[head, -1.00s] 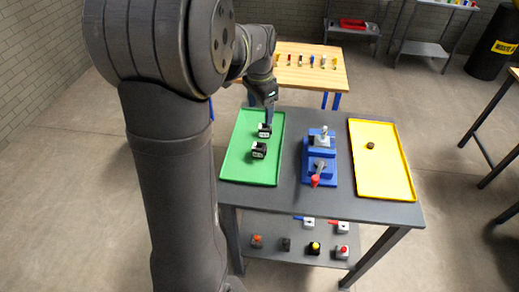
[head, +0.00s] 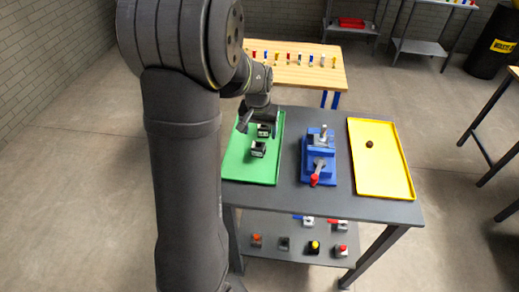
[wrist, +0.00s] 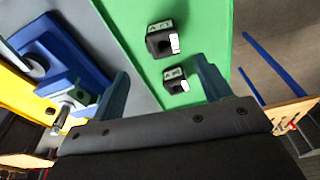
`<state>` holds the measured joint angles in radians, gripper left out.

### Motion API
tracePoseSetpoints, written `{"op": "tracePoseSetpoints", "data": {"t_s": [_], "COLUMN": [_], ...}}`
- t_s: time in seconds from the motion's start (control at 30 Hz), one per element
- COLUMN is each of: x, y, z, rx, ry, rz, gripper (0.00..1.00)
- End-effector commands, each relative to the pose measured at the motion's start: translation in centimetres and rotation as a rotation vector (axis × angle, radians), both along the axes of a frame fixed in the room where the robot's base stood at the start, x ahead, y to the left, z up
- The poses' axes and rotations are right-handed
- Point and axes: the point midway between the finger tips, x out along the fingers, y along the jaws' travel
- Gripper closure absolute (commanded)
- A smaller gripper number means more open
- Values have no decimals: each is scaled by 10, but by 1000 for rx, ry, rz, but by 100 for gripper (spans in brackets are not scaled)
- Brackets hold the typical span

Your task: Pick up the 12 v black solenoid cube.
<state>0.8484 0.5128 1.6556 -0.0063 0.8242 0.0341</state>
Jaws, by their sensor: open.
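Two small black solenoid cubes, each with a white label, stand apart on the green tray (head: 240,171). The nearer cube (head: 258,149) is uncovered in the head view and shows higher up in the wrist view (wrist: 162,40). The farther cube (head: 264,130) lies close to my gripper and shows in the wrist view (wrist: 176,80) between the two fingers. Any voltage marking is too small to read. My gripper (wrist: 162,88) is open and empty, with its fingers spread wide at the tray's far end. In the head view the wrist partly hides the fingers.
A blue vise-like fixture (head: 318,160) with a red-tipped handle stands in the middle of the table. A yellow tray (head: 384,175) at the right holds a small brown piece (head: 369,144). A lower shelf holds several coloured parts. Behind is a wooden table (head: 300,72).

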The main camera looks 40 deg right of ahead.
Motion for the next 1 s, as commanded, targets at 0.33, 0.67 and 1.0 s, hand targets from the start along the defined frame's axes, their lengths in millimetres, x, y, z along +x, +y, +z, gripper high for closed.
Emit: {"op": "tracePoseSetpoints", "data": {"t_s": [0.33, 0.67, 1.0], "x": [4, 8, 9], "y": [-4, -3, -5], "z": [-37, -81, -87], "rx": [-1, 1, -1], "ry": [-1, 1, -1], "rz": [-1, 0, -1], "gripper": [29, 29, 31]}}
